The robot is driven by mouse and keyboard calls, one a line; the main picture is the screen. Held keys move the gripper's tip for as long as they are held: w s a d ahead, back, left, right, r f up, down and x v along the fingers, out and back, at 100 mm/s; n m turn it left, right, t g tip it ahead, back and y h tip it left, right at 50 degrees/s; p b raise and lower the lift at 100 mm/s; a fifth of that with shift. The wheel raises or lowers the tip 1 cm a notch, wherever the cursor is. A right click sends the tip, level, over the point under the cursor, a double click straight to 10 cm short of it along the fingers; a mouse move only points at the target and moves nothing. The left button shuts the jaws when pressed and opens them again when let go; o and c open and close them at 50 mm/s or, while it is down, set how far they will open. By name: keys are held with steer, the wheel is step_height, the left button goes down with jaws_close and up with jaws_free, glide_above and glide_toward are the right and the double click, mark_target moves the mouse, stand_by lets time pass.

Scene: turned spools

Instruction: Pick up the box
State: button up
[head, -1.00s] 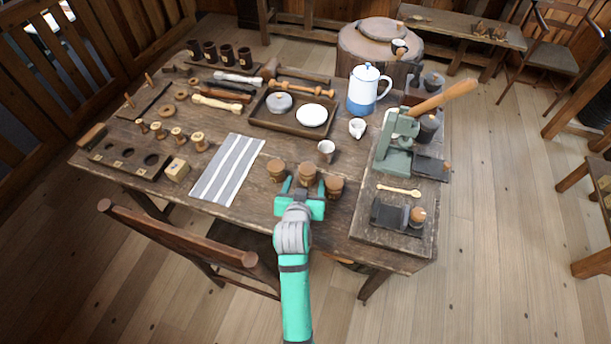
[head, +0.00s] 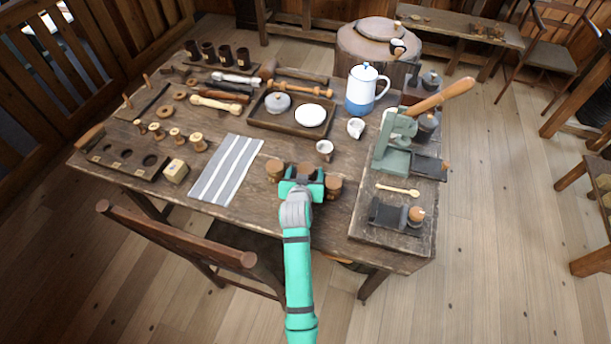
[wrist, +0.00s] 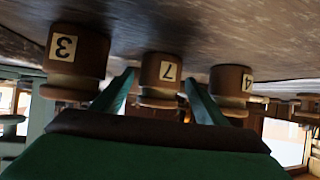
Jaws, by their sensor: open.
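Three small round lidded wooden boxes stand in a row near the table's front edge. In the wrist view, which is upside down, they carry labels: box 3 (wrist: 76,60) on the left, box 7 (wrist: 161,76) in the middle and box 4 (wrist: 231,84) on the right. In the head view the left box (head: 275,168) and right box (head: 334,187) show, while the middle box (head: 306,167) is mostly hidden by my gripper (head: 302,175). My gripper is open, its fingers (wrist: 161,88) on either side of box 7. I cannot tell whether they touch it.
A striped cloth (head: 226,170) lies left of the boxes, and a small cup (head: 324,150) stands behind them. A board (head: 395,237) with a green lever press (head: 394,145) is on the right. A chair (head: 180,240) stands at the front left.

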steer(key=shift+d, duration=0.1)
steer(key=c, duration=1.1)
steer(key=shift+c, duration=0.2)
